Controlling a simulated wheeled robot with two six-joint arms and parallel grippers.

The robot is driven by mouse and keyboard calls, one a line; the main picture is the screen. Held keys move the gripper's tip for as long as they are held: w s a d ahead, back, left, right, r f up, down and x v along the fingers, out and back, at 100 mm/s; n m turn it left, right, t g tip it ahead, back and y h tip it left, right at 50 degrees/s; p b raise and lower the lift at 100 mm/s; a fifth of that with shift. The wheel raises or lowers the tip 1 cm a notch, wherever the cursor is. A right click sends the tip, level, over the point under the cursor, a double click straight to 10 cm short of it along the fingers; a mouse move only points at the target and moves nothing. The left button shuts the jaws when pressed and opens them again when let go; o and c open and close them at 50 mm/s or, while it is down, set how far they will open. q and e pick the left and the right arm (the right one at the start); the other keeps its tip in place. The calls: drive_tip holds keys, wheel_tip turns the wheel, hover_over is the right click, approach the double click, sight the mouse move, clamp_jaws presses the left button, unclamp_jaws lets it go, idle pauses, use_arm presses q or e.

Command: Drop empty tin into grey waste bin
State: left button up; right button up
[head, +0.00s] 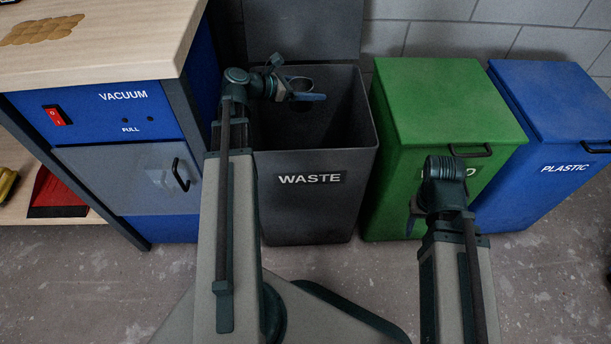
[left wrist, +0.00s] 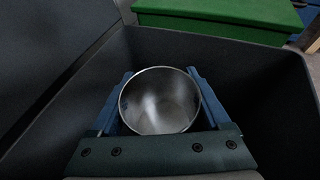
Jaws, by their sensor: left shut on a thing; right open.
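The grey waste bin (head: 305,218), labelled WASTE, stands with its lid (head: 300,30) raised against the wall. My left gripper (head: 303,92) is over the bin's opening and shut on the tin (head: 299,84). In the left wrist view the tin (left wrist: 160,102) shows its open, empty metallic inside, with a blue finger on each side. The bin's dark walls (left wrist: 265,85) surround it there. My right gripper (head: 414,215) is mostly hidden by its own arm, in front of the green bin; it is open.
A green bin (head: 445,105) with its lid closed stands right of the waste bin, and a blue bin (head: 560,100) labelled PLASTIC beyond it. A bench (head: 90,60) with a blue vacuum unit (head: 95,115) is at left. A red dustpan (head: 58,195) lies on its lower shelf.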

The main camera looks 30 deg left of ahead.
use_arm(q)
drive_tip(key=shift+f, duration=0.1)
use_arm(e)
drive_tip(key=shift+f, duration=0.15)
use_arm(q)
drive_tip(key=o, duration=1.2)
